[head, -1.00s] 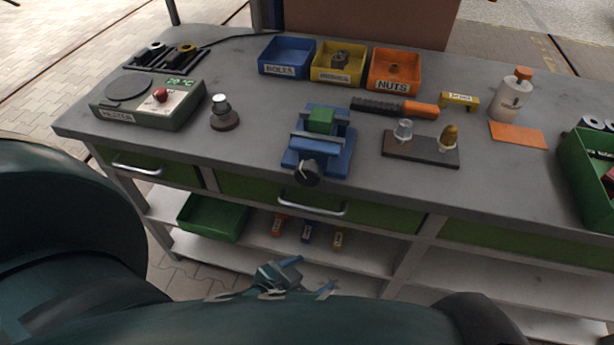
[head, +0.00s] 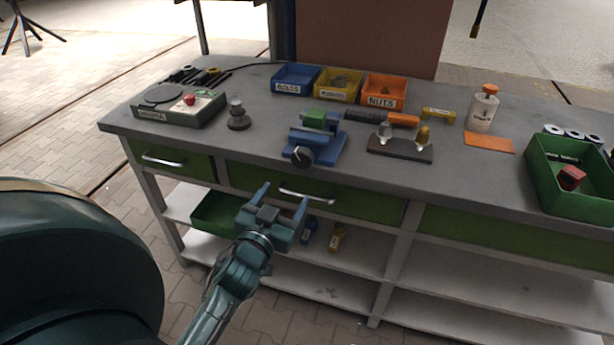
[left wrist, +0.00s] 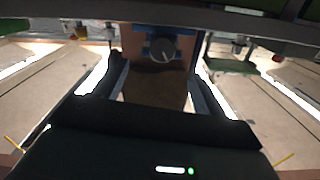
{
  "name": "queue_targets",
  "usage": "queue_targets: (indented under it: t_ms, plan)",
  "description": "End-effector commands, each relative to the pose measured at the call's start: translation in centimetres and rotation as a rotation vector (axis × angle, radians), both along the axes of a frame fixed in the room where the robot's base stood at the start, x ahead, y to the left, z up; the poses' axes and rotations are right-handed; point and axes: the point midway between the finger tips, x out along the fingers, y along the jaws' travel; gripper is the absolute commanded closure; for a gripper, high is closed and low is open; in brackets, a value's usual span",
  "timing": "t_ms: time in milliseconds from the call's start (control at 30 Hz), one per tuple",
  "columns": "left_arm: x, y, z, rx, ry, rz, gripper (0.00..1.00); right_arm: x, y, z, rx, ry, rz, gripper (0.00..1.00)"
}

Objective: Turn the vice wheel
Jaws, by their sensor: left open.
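The blue vice (head: 320,142) stands at the front edge of the grey bench, with a green block (head: 315,120) between its jaws. Its dark round wheel (head: 302,157) faces the front, with a light mark on it. My left gripper (head: 283,199) is open and empty, in front of the bench, below and a little left of the wheel and apart from it. In the left wrist view the wheel (left wrist: 162,49) shows ahead, between the fingers, with blue vice parts behind it. My right gripper is in neither view.
The bench top (head: 240,155) is clear just left of the vice. A dark plate with two fittings (head: 400,149) stands to its right, and a knob on a round base (head: 238,118) to its left. A drawer handle (head: 307,196) sticks out close to my left gripper.

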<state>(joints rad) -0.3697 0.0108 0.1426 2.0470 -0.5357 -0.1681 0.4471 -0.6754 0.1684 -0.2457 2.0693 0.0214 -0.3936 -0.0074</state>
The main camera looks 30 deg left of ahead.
Motion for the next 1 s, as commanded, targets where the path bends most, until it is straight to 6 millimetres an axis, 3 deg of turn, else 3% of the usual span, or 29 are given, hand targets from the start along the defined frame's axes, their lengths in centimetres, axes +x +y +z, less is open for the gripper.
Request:
queue_targets:
  t_ms: [267, 700, 1000]
  plan:
    - [1.2, 1.1, 1.0, 0.008, -0.031, 0.019, 0.3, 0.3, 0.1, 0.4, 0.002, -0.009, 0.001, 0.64]
    - [9.4, 3.0, 1.0, 0.009, -0.029, 0.019, 0.3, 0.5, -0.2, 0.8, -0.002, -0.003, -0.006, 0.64]
    - [12.8, 3.8, 0.9, 0.008, -0.027, 0.019, 0.3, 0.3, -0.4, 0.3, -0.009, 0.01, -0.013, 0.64]
